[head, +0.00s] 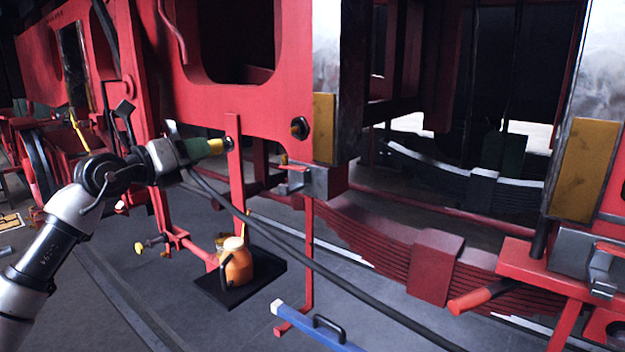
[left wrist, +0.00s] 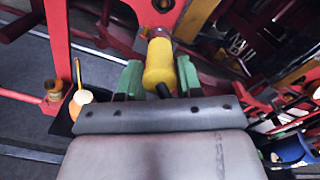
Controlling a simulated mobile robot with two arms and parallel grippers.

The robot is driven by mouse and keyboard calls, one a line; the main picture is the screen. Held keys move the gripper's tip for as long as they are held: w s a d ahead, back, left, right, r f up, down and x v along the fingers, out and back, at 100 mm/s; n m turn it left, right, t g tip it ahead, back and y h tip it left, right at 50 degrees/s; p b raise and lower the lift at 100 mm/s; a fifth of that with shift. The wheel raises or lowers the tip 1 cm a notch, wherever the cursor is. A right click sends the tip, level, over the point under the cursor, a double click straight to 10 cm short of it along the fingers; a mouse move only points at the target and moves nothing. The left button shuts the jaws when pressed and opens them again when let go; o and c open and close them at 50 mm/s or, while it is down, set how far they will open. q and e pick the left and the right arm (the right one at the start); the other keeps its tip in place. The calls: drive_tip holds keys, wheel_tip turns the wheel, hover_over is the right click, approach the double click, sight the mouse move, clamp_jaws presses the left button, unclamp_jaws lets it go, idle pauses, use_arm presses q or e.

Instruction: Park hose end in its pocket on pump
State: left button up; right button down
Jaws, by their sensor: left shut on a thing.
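My left gripper (head: 200,149) is shut on the yellow hose end (head: 215,145). In the left wrist view the hose end (left wrist: 159,68) sits between the green fingers (left wrist: 157,80), its tip pointing away from me. A round fitting (left wrist: 163,5) on red metalwork lies just beyond the tip; I cannot tell whether they touch. In the head view the tip is by a red upright post (head: 236,180). The black hose (head: 290,256) runs from the gripper down to the lower right and out of view. I cannot make out the pump or its pocket. My right gripper is not in view.
An orange can (head: 237,266) stands on a black tray (head: 215,291) on the floor. A blue bar with a black handle (head: 312,326) lies at the bottom. Red frame and a leaf spring (head: 345,232) fill the right.

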use_arm(q)
drive_tip(key=s+a+n+t+y, duration=0.1)
drive_tip(key=a+n+t+y, duration=0.2)
drive_tip(key=a, duration=1.2)
drive_tip(key=s+d+f+m+g+h, duration=0.1)
drive_tip(key=s+d+f, duration=0.2)
drive_tip(key=f, duration=0.4)
drive_tip(key=s+d+f+m+g+h, duration=0.1)
drive_tip(key=s+d+f, duration=0.25)
drive_tip(key=f, duration=0.35)
drive_tip(key=s+d+f+m+g, duration=0.1)
drive_tip(key=s+d+f, duration=0.1)
drive_tip(key=d+f, duration=0.35)
drive_tip(key=s+d+f+n+t+y, duration=0.1)
drive_tip(key=s+f, duration=0.7)
drive_tip(key=s, duration=0.3)
drive_tip(key=s+d+f+n+t+y, duration=0.1)
drive_tip(key=s+f+n, duration=0.1)
drive_tip(key=s+f, duration=0.7)
drive_tip(key=shift+s+d+r+n+t+y, duration=0.1)
drive_tip(key=shift+d+r+n+t+y, duration=0.15)
drive_tip(key=shift+d+n+y, duration=0.8)
drive_tip(key=shift+s+d+r+n+t+y, duration=0.1)
drive_tip(key=shift+d+r+n+t+y, duration=0.35)
drive_tip(key=shift+y, duration=1.1)
drive_tip(key=shift+s+d+r+n+t+y, duration=0.1)
drive_tip(key=shift+d+n+y, duration=0.7)
drive_tip(key=shift+y, duration=0.5)
drive_tip(key=shift+f, duration=0.1)
